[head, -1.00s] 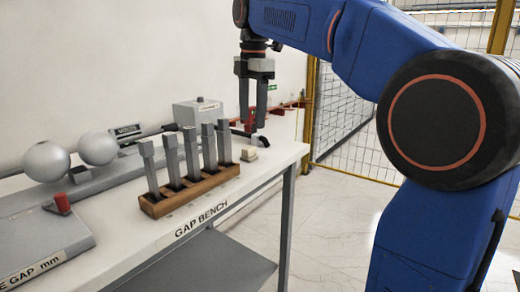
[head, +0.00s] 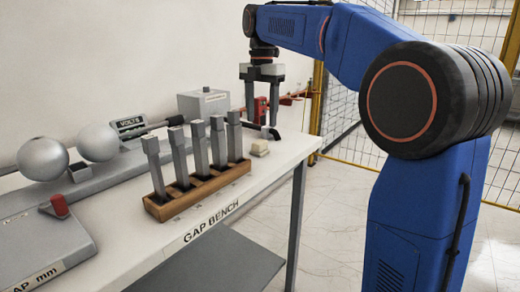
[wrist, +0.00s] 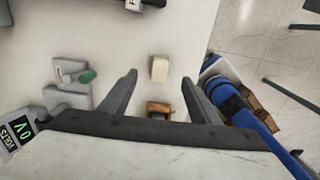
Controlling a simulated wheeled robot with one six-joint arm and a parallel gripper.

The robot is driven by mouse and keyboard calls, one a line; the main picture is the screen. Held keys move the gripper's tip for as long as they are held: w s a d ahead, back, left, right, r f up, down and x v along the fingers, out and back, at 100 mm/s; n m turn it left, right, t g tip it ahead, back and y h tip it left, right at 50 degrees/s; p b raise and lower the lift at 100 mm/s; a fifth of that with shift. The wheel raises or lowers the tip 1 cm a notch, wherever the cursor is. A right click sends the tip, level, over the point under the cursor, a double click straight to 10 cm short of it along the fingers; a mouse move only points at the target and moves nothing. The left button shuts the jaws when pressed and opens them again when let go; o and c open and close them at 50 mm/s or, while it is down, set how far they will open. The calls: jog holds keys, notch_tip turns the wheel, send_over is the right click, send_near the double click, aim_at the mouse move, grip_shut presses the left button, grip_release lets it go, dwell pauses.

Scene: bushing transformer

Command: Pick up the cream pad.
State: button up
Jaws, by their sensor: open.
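The cream pad (head: 260,147) is a small pale block lying on the white bench top, just right of the wooden rack in the head view. In the wrist view the pad (wrist: 159,69) lies between the lines of the two fingers, close to their tips. My gripper (head: 262,120) points down above the bench near the pad, with its two dark fingers apart and nothing between them. The fingertips (wrist: 159,77) are also in the wrist view. They are clear of the pad; the exact height over it is hard to tell.
A wooden rack (head: 198,194) with several upright grey bars stands beside the pad. A grey box (head: 203,105), a green-tipped item (head: 272,134) and a red item (head: 260,108) are behind. Two metal spheres (head: 98,142) stand left. The bench's right edge is near the pad.

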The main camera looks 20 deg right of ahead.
aim_at(260, 142)
notch_tip(260, 142, down, 4)
jog(key=shift+r, duration=0.1)
jog(key=shift+s+a+f, duration=0.15)
jog(key=shift+a+f, duration=0.05)
jog(key=shift+f, duration=1.15)
jog(key=shift+s+a+f, duration=0.1)
jog(key=shift+a+f, duration=0.05)
jog(key=shift+f, duration=1.15)
jog(key=c, duration=1.1)
